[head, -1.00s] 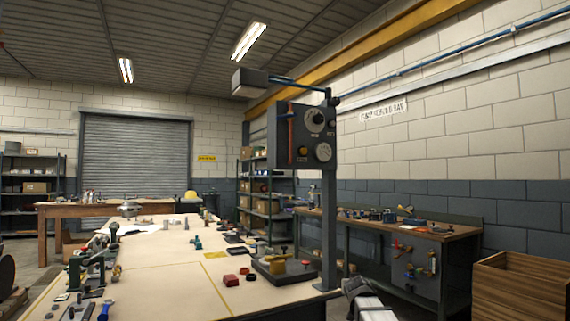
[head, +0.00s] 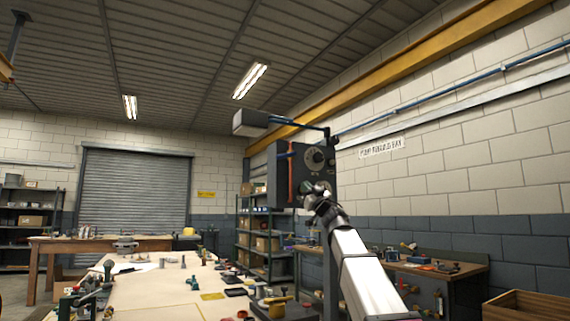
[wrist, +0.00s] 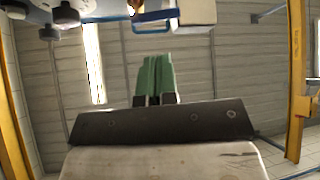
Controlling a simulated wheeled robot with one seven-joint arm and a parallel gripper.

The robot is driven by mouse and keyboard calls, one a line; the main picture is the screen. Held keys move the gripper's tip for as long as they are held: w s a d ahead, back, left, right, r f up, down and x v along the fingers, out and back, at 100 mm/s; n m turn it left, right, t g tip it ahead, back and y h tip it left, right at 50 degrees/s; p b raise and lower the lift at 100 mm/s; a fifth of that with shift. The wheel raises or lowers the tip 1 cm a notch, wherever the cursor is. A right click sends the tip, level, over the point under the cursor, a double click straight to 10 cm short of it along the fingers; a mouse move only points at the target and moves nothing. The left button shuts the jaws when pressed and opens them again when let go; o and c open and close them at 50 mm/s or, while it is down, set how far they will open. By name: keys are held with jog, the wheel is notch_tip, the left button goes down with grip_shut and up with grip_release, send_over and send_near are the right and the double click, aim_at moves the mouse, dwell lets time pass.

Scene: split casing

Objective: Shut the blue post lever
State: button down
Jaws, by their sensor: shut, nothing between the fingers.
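A dark control panel (head: 283,178) with round dials stands on a post above the bench.
A lamp box (head: 250,122) juts left from the post top on a blue arm (head: 298,125). The bench (head: 160,290) below carries several small tools and parts. A side bench (head: 440,268) stands at the right wall, with a wooden crate (head: 520,303) in front.

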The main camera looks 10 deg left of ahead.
aim_at(283, 157)
jog(key=shift+n+g+y, duration=0.5)
jog(key=shift+n, duration=0.1)
jog(key=x, duration=0.5)
jog(key=s+x, duration=0.1)
jog(key=x, duration=0.4)
jog(key=r+x, duration=0.1)
jog(key=x, duration=0.4)
jog(key=shift+s+a, duration=0.1)
jog(key=shift+s, duration=0.15)
jog(key=m, duration=0.1)
jog(key=m+t+h, duration=0.1)
jog(key=m, duration=0.1)
jog(key=shift+s+a+r+t, duration=0.25)
jog(key=shift+r+t, duration=0.05)
jog(key=shift+t, duration=0.1)
jog(key=shift+r+m+t+h, duration=0.3)
jog(key=shift+m+t+h, duration=0.6)
jog(key=shift+m+h, duration=0.15)
jog(key=shift+s+a+r+m, duration=0.1)
jog(key=shift+a+r+m, duration=0.05)
jog(key=shift+r+m, duration=0.15)
